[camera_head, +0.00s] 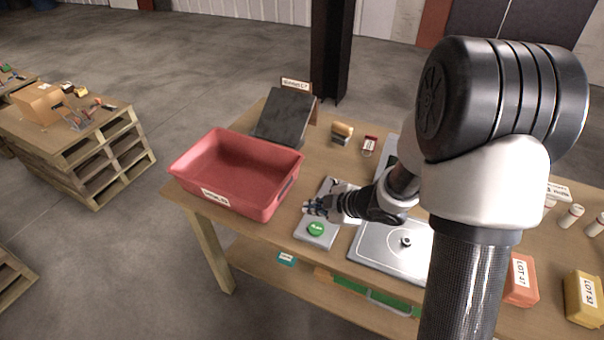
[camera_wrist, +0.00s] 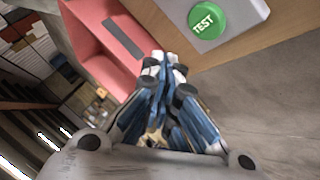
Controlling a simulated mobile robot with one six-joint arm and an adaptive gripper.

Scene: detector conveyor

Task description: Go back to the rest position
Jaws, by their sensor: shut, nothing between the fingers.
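My gripper (camera_head: 311,208) is shut and empty in the head view. It hangs over the workbench, just above and behind the grey box with the green TEST button (camera_head: 316,229). In the wrist view my gripper (camera_wrist: 158,62) points forward with its fingers together. The green TEST button (camera_wrist: 207,20) shows at the top right there, apart from the fingertips. My arm covers much of the right half of the head view and hides part of the bench.
A red bin (camera_head: 236,174) stands on the bench's left end, close to my gripper. A metal plate (camera_head: 393,250) lies to the right. A dark slanted panel (camera_head: 285,117) stands behind. Orange (camera_head: 522,281) and yellow (camera_head: 583,299) lot boxes stand at right. Pallets (camera_head: 98,160) are at far left.

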